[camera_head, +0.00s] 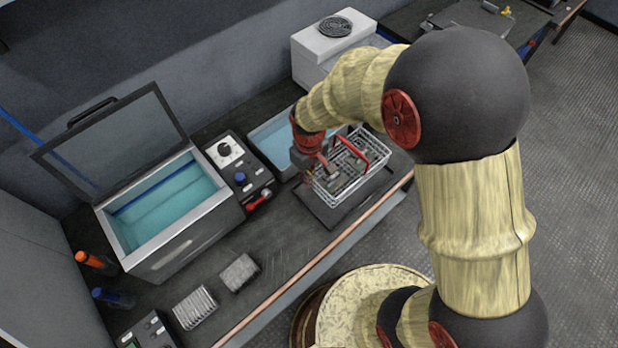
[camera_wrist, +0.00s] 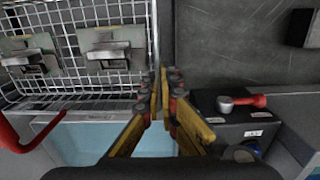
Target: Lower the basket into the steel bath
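The wire basket (camera_head: 352,178) holds several small parts and has a red handle (camera_head: 352,150). It is over a dark mat near the bench's front edge; I cannot tell whether it touches the mat. My gripper (camera_head: 318,172) is at the basket's left end. In the wrist view the fingertips (camera_wrist: 163,82) are drawn together at the edge of the basket (camera_wrist: 80,75), seemingly on its rim wire; the exact contact is hidden. The red handle (camera_wrist: 18,135) is at the left there, apart from the fingers. The steel bath (camera_head: 165,255) stands left, lid (camera_head: 115,140) raised, blue liquid inside.
A control box (camera_head: 240,170) with knobs stands between the steel bath and a second, pale tub (camera_head: 268,150) of blue liquid. A white box (camera_head: 325,45) is behind.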

